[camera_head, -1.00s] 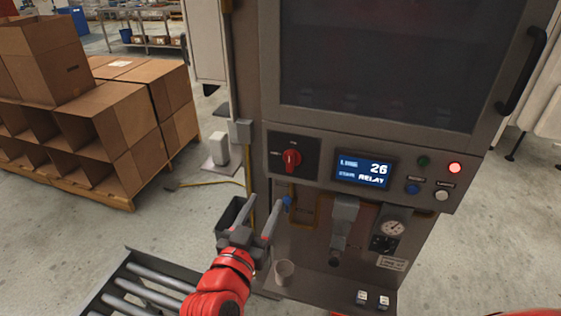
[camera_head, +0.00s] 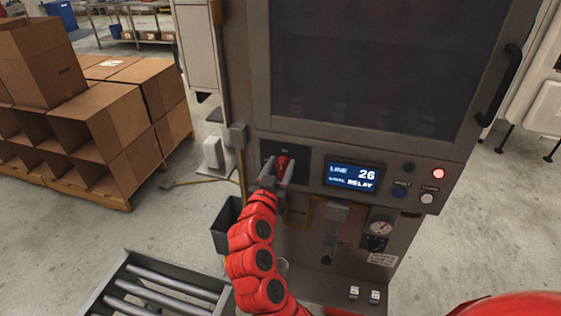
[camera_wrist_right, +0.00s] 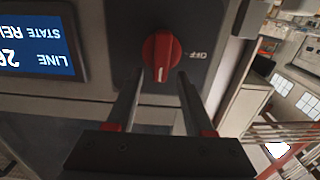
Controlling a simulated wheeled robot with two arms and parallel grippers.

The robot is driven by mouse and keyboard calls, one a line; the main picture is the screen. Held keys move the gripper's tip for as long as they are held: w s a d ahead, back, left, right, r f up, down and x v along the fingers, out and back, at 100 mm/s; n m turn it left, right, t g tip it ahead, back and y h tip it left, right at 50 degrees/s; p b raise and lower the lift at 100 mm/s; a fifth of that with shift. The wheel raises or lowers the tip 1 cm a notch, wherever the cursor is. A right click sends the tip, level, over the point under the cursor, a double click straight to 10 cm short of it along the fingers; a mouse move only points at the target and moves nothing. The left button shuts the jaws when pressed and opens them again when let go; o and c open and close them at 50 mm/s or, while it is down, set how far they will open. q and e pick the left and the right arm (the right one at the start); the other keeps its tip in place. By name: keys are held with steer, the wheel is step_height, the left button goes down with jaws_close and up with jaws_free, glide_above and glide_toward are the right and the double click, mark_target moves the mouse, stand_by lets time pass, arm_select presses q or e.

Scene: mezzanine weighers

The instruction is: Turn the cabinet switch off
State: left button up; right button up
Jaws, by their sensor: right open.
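The cabinet switch is a red rotary knob (camera_head: 283,162) on a black plate, left of the display on the grey cabinet. In the right wrist view the knob (camera_wrist_right: 161,57) appears upside down, with its white mark pointing down the picture and the word OFF to its right. My right gripper (camera_head: 279,169) is in front of the switch and partly covers it in the head view. In the wrist view the right gripper (camera_wrist_right: 160,80) is open, its fingers on either side of the knob's near end; contact cannot be told. My left gripper is not in view.
The display (camera_head: 353,177) reads LINE 26, STATE RELAY. A red lamp (camera_head: 438,173) glows at its right. Buttons, a gauge (camera_head: 380,228) and a door handle (camera_head: 499,84) project from the cabinet. A roller conveyor (camera_head: 150,290) and a dark bin (camera_head: 226,225) stand below left; cartons (camera_head: 115,120) are further left.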

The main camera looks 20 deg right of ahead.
steer(key=shift+w+d, duration=0.1)
steer(key=shift+w, duration=0.05)
jaws_close()
